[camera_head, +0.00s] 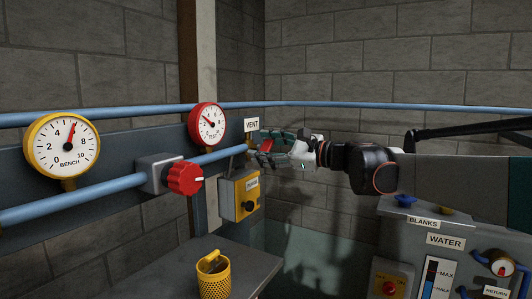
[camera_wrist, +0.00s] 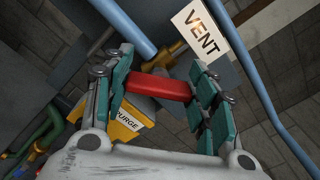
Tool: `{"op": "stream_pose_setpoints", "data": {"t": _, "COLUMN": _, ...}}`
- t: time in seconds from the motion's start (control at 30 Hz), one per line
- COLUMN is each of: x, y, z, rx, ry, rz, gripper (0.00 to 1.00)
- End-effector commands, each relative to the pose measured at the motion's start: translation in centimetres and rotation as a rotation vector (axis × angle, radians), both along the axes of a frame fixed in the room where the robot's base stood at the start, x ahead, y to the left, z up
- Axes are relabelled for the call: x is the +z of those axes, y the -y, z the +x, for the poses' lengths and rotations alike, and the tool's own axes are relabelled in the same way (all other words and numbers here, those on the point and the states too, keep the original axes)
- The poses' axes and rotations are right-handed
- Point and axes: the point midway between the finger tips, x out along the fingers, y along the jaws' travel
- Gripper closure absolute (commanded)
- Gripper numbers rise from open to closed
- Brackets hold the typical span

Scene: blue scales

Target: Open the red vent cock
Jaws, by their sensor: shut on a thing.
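The red vent cock handle (camera_wrist: 158,87) lies between the two green-padded fingers of my gripper (camera_wrist: 165,92) in the wrist view. My gripper is shut on this handle. In the head view my gripper (camera_head: 268,149) is at the end of the blue pipe, just below the VENT label (camera_head: 252,125), and a little of the red handle (camera_head: 266,147) shows between the fingers. The brass valve body (camera_wrist: 166,55) shows beyond the handle in the wrist view. The VENT label also shows there (camera_wrist: 201,36). The handle's ends are partly hidden by the fingers.
A yellow PURGE box (camera_head: 241,197) with a black knob is just below my gripper. Left are a red TEST gauge (camera_head: 207,124), a yellow BENCH gauge (camera_head: 63,146) and a red knob (camera_head: 184,178). A yellow perforated cup (camera_head: 214,276) stands on the bench. A WATER panel (camera_head: 445,240) is right.

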Motion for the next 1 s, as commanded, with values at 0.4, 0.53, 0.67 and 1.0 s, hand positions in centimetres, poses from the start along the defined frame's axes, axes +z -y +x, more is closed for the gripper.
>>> {"op": "stream_pose_setpoints", "data": {"t": 0.4, "x": -0.24, "y": -0.08, "z": -0.10, "rx": 0.000, "ry": 0.328, "rz": -0.218, "gripper": 0.71}}
{"op": "stream_pose_setpoints", "data": {"t": 0.53, "x": -0.28, "y": -0.09, "z": -0.11, "rx": 0.000, "ry": 0.430, "rz": -0.285, "gripper": 0.71}}
{"op": "stream_pose_setpoints", "data": {"t": 0.67, "x": -0.29, "y": -0.10, "z": -0.13, "rx": 0.000, "ry": 0.524, "rz": -0.348, "gripper": 0.71}}
{"op": "stream_pose_setpoints", "data": {"t": 1.0, "x": -0.36, "y": -0.11, "z": -0.15, "rx": 0.000, "ry": 0.712, "rz": -0.472, "gripper": 0.71}}
